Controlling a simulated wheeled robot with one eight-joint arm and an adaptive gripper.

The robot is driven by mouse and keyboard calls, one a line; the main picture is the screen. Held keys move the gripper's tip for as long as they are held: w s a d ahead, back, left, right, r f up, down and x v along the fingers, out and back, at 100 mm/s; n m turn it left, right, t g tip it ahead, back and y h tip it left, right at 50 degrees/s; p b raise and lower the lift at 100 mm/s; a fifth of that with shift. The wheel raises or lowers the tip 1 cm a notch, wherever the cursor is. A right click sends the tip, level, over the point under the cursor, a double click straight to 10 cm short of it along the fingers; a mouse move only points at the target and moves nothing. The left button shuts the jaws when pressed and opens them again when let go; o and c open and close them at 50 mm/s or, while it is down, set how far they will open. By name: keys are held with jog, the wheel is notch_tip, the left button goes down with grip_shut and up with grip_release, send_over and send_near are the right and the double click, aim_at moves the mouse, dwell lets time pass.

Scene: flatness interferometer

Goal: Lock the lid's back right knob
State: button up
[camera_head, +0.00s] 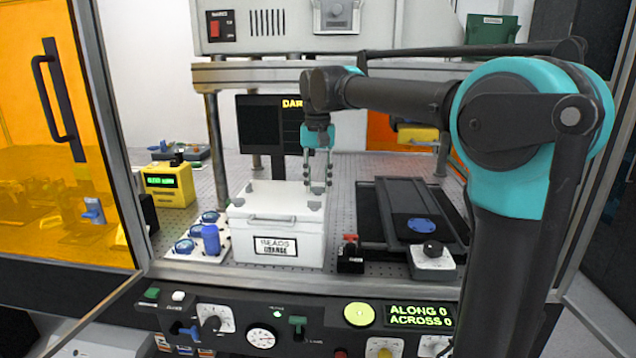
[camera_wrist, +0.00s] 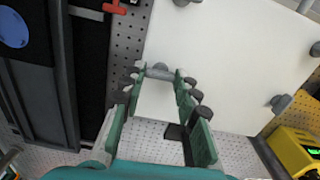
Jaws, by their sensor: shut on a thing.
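The white lid (camera_head: 275,194) lies on a white box with a front handle and a label. It shows as a tilted white plate in the wrist view (camera_wrist: 225,50), with grey knobs at its corners. My gripper (camera_head: 318,187) points down over the lid's back right corner. In the wrist view its green fingers (camera_wrist: 160,76) are closed around the back right knob (camera_wrist: 160,70). The knob's lower part is hidden there. The front right knob (camera_head: 314,206), front left knob (camera_head: 238,201) and back left knob (camera_wrist: 280,103) stand clear of my gripper.
A dark rail assembly with a blue disc (camera_head: 420,226) lies right of the box. A yellow meter (camera_head: 168,186) and a white plate with blue parts (camera_head: 183,249) are at left. A red-topped block (camera_head: 350,254) stands at front right. A monitor (camera_head: 260,122) stands behind.

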dwell(0.4)
jog(key=o, duration=1.2)
jog(key=shift+c, duration=0.2)
notch_tip(320, 180, up, 12)
